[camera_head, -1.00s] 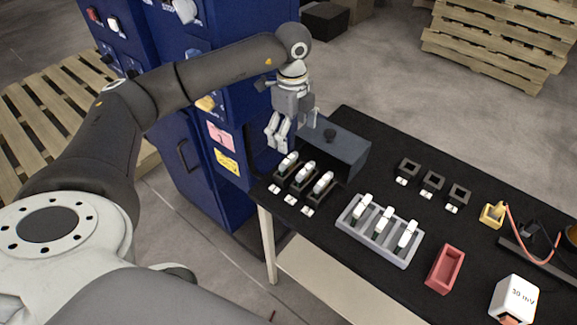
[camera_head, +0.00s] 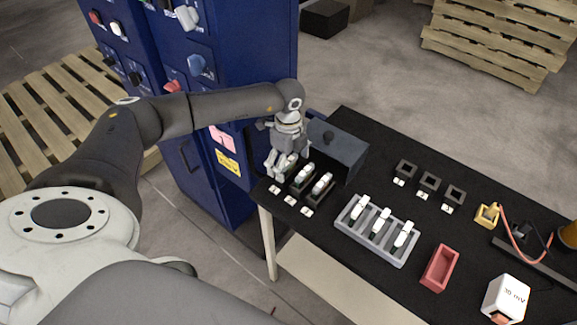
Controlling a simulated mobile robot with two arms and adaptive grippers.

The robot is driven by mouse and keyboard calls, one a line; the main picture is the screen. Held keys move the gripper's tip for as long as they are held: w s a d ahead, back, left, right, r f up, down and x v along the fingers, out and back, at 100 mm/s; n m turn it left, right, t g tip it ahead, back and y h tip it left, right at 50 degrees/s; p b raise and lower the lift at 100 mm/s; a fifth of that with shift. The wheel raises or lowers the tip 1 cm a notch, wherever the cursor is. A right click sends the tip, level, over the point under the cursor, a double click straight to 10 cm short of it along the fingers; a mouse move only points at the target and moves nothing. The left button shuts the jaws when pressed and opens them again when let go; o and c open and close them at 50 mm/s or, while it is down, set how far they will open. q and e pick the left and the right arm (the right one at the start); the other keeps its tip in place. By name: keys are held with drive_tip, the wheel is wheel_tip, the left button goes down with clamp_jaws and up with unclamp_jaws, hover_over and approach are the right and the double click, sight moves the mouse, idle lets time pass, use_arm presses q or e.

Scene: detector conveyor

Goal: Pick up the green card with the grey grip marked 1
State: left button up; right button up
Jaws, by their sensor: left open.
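My left gripper (camera_head: 280,169) is open, pointing down at the leftmost of three black holders at the left end of the black table. Its fingers cover most of the card there; a bit of green (camera_head: 291,160) shows beside them. I cannot tell whether they touch it. The other two holders carry a middle card (camera_head: 305,172) and a right card (camera_head: 322,181) with pale grips. A grey rack (camera_head: 343,227) holds three more upright cards with pale grips, one of them the middle card (camera_head: 381,221). The grip numbers are too small to read. My right gripper is not in view.
A dark grey box (camera_head: 338,148) with a knob stands close behind the holders. A blue cabinet (camera_head: 262,60) rises at the left. Empty black sockets (camera_head: 429,181), a red tray (camera_head: 440,268) and a white 30 mV block (camera_head: 506,298) stand farther right on the table.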

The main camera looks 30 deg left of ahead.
use_arm(q)
drive_tip(key=c, duration=1.1)
drive_tip(key=shift+r, duration=0.2)
